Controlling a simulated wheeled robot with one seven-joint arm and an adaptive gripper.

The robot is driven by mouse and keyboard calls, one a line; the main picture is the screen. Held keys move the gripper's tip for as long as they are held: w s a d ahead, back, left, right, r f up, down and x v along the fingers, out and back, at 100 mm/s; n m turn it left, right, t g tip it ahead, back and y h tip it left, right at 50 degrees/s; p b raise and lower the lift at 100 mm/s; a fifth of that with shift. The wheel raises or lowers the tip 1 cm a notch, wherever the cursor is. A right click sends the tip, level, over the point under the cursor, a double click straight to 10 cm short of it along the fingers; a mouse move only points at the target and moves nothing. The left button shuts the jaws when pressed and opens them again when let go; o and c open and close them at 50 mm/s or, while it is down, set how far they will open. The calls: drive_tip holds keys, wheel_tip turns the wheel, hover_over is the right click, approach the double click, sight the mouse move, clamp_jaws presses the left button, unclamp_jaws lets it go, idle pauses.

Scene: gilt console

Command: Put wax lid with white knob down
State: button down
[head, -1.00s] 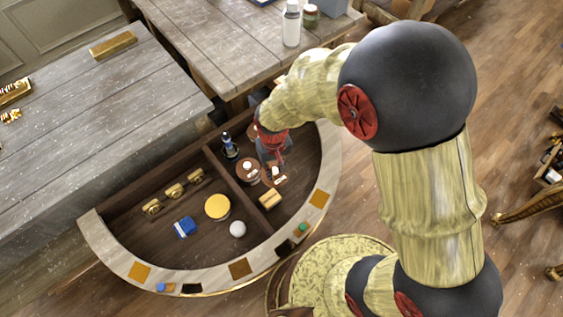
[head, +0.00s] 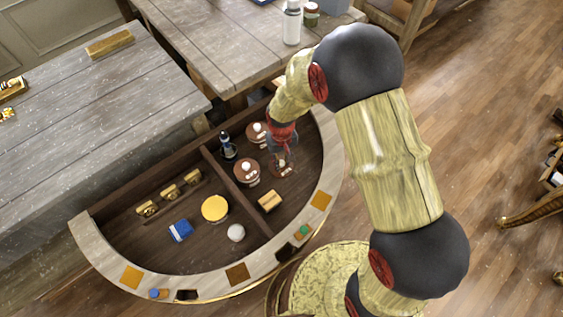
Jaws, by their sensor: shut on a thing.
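My gripper (head: 284,158) points down into the right compartment of the half-round console and is shut on the wax lid with white knob (head: 285,171). The lid is small here and mostly hidden by the fingers; I cannot tell whether it touches the floor of the compartment. Two similar brown round pieces with white knobs stand close by: one (head: 246,173) to the left by the divider, one (head: 257,133) behind.
The console's pale curved rim (head: 326,172) and the wooden divider (head: 232,184) bound the compartment. Some bare floor shows right of my gripper.

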sight(282, 163)
drive_tip(key=shift+r, duration=0.1)
drive_tip(key=shift+f, duration=0.2)
drive_tip(key=c, duration=1.7)
unclamp_jaws()
drive_tip(key=shift+o, duration=0.2)
drive_tip(key=shift+r, duration=0.1)
wheel_tip(282, 163, up, 12)
drive_tip(key=p, duration=0.3)
drive_tip(key=shift+r, duration=0.15)
